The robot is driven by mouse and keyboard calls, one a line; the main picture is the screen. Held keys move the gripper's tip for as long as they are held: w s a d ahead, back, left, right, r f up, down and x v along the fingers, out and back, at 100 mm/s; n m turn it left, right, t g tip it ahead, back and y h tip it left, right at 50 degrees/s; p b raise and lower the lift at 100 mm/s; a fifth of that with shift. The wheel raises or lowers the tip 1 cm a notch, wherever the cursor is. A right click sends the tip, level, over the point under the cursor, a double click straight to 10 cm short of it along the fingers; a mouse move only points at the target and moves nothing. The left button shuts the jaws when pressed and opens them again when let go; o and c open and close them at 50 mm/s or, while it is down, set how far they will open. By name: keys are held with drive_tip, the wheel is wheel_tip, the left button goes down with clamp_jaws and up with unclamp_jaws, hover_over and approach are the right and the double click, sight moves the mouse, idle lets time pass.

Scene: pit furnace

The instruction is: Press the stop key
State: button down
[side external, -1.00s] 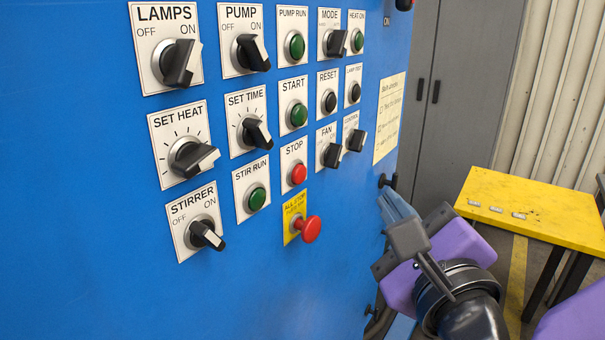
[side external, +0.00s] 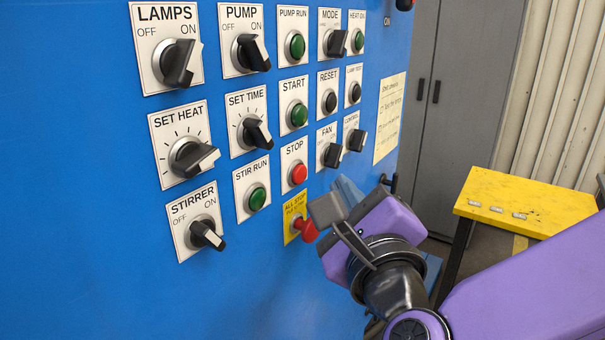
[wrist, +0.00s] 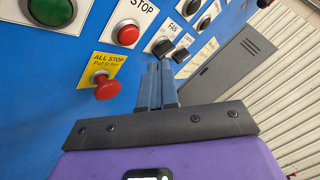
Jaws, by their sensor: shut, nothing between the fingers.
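The stop key is a round red button (side external: 298,174) on a white plate marked STOP, on the blue panel. In the wrist view it (wrist: 128,34) shows at the upper left of my fingers. My gripper (side external: 340,193) is shut and empty, its fingers pointing toward the panel. It is to the right of and a little below the stop key, apart from it in the picture. In the wrist view the shut fingertips (wrist: 159,66) lie below and right of the key.
The red ALL STOP mushroom button (side external: 305,230) on its yellow plate is just below the stop key, partly behind my gripper. The FAN knob (side external: 333,155) is up and right of the key. A yellow table (side external: 535,200) stands at right, before a grey cabinet (side external: 465,90).

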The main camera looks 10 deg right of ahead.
drive_tip(key=shift+w+a, duration=0.95)
drive_tip(key=shift+w+a, duration=0.1)
idle(1.4)
drive_tip(key=shift+w+a, duration=0.2)
drive_tip(key=shift+w+a, duration=0.25)
idle(0.9)
idle(0.4)
drive_tip(key=shift+s+d, duration=0.55)
drive_tip(key=s+d, duration=0.3)
drive_tip(key=shift+s+d, duration=0.3)
idle(0.3)
